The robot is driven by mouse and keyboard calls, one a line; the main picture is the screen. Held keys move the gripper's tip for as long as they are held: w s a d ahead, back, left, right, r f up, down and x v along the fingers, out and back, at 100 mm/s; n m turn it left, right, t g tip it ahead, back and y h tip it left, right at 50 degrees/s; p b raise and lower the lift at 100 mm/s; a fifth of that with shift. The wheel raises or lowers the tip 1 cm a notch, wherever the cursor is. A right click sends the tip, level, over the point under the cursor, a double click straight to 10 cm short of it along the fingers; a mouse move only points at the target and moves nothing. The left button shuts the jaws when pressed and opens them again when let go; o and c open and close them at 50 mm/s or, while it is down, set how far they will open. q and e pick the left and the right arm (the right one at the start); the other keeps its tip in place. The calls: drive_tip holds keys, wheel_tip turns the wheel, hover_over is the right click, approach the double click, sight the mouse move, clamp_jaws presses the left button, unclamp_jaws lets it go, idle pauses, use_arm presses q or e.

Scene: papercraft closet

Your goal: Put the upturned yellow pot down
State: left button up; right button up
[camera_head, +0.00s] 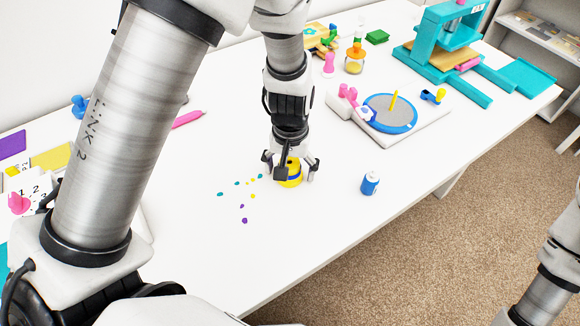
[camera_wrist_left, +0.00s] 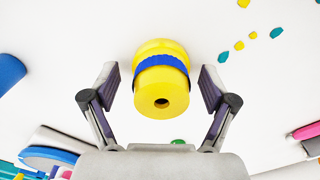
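The yellow pot (camera_head: 290,180) with a blue band is on the white table (camera_head: 330,240), near the middle of the head view. In the left wrist view the pot (camera_wrist_left: 152,90) shows a round yellow end with a small dark hole facing the camera. My left gripper (camera_head: 290,165) is over the pot from above, with one finger on each side. In the wrist view the fingers of this gripper (camera_wrist_left: 161,80) are spread, with a white gap between each finger and the pot. The pot's contact with the table is partly hidden. My right gripper is out of view.
A blue can (camera_head: 370,183) stands right of the pot, near the table edge. Small coloured chips (camera_head: 242,206) lie to its left. A white board with a blue turntable (camera_head: 390,113) and a teal press (camera_head: 440,45) stand farther back. The table in front is clear.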

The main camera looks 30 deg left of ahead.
use_arm(q)
drive_tip(key=shift+r, duration=0.2)
wheel_tip(320, 180, up, 12)
drive_tip(key=p, duration=0.1)
drive_tip(key=shift+p, duration=0.3)
